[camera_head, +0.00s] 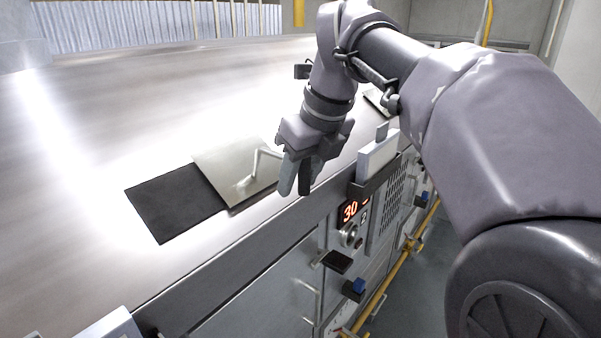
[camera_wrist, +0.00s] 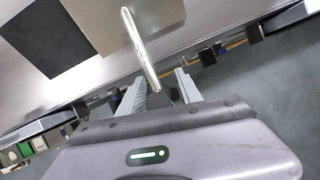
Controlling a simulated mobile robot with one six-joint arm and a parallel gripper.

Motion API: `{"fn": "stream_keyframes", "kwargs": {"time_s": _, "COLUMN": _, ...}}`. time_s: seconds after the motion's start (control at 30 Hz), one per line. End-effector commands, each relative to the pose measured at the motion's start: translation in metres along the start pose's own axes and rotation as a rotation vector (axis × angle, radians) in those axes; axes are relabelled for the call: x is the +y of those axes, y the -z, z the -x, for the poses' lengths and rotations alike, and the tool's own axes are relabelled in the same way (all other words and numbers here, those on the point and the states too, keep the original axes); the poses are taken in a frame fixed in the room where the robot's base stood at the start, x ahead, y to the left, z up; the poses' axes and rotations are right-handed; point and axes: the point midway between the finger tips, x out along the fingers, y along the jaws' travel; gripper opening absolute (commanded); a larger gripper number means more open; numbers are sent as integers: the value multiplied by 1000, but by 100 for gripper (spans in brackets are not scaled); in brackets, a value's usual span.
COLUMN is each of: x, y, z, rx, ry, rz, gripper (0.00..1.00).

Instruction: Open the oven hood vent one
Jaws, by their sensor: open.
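A flat metal vent cover (camera_head: 222,165) lies on top of the oven hood (camera_head: 90,120). A dark square (camera_head: 175,203), which looks like the vent opening, shows beside it on the left. A thin bent handle (camera_head: 248,178) stands up from the cover. The wrist view also shows the cover (camera_wrist: 100,25), the dark square (camera_wrist: 45,38) and the handle (camera_wrist: 138,45). My gripper (camera_head: 297,178) is open, pointing down at the cover's right edge. In the wrist view, the handle's near end lies between the fingers (camera_wrist: 159,90); I cannot tell whether they touch it.
The oven's front panel has a red display (camera_head: 350,210), a knob (camera_head: 348,235) and a dark pedal-like part (camera_head: 337,261). A yellow pipe (camera_head: 402,265) runs low along the front. A second plate (camera_head: 377,103) lies farther back on the hood. The hood's left side is clear.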

Motion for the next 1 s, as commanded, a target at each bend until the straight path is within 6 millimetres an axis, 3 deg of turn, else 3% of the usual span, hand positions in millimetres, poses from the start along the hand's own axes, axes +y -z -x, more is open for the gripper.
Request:
{"fn": "stream_keyframes", "kwargs": {"time_s": 0.17, "x": 0, "y": 0, "z": 9, "rx": 0, "ry": 0, "rz": 0, "gripper": 41}}
{"fn": "stream_keyframes", "kwargs": {"time_s": 0.27, "x": 0, "y": -1, "z": 29, "rx": -2, "ry": 2, "rz": 0, "gripper": 41}}
{"fn": "stream_keyframes", "kwargs": {"time_s": 0.7, "x": 0, "y": -2, "z": 148, "rx": -2, "ry": 2, "rz": -2, "gripper": 41}}
{"fn": "stream_keyframes", "kwargs": {"time_s": 0.83, "x": 1, "y": -1, "z": 168, "rx": -1, "ry": 1, "rz": 0, "gripper": 41}}
{"fn": "stream_keyframes", "kwargs": {"time_s": 1.0, "x": 1, "y": 0, "z": 175, "rx": 0, "ry": 1, "rz": -1, "gripper": 41}}
